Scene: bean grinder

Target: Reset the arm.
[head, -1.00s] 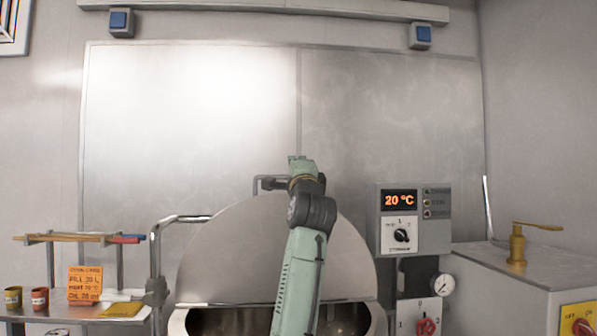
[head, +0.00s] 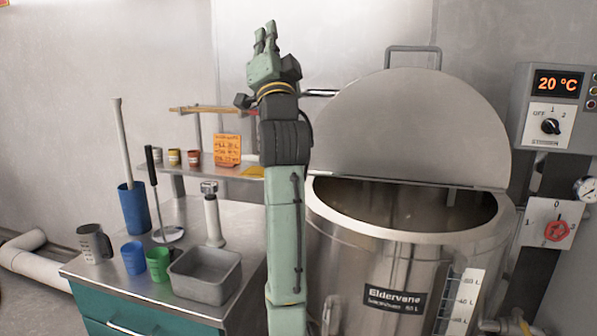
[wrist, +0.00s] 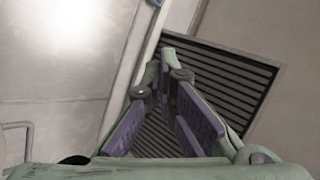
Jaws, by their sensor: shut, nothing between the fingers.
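My arm (head: 286,215) stands nearly upright in the middle of the head view, in front of the left side of the big steel kettle. My gripper (head: 265,32) is at its top, pointing up, high above the shelf and the kettle rim. In the wrist view my gripper (wrist: 160,82) shows its purple-padded fingers, shut and empty, in front of a dark slatted vent (wrist: 225,85) on the wall. Nothing touches the fingers.
The kettle (head: 400,265) has its round lid (head: 420,125) raised. A steel side table (head: 190,240) at left holds cups, a grey tray (head: 205,275) and tools. A shelf (head: 187,162) with small tins and an orange sign (head: 227,150) is behind. Air around my gripper is clear.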

